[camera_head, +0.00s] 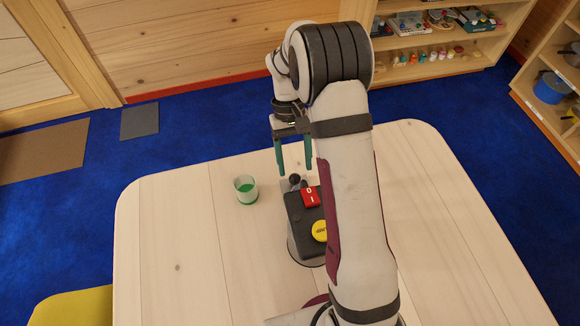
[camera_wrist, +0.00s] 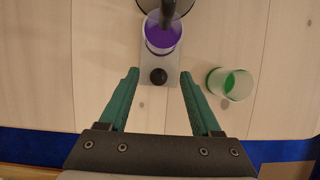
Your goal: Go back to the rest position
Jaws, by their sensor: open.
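My gripper (camera_head: 294,171) hangs over the wooden table (camera_head: 178,240), with its two green fingers apart and nothing held between them. It also shows open in the wrist view (camera_wrist: 159,74). Just below its tips in the head view is a dark machine (camera_head: 296,220) with a red 0/I switch (camera_head: 310,197) and a yellow round button (camera_head: 320,231). My arm hides the machine's right side. In the wrist view, a black knob (camera_wrist: 158,77) on the machine's pale base shows between the fingertips. I cannot tell how far below them it is.
A clear cup with green contents (camera_head: 246,190) stands left of the machine. In the wrist view a cup with purple contents (camera_wrist: 162,38) is on the pale base, under a dark rod. A yellow seat (camera_head: 75,308) is at lower left. The table's left side is clear.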

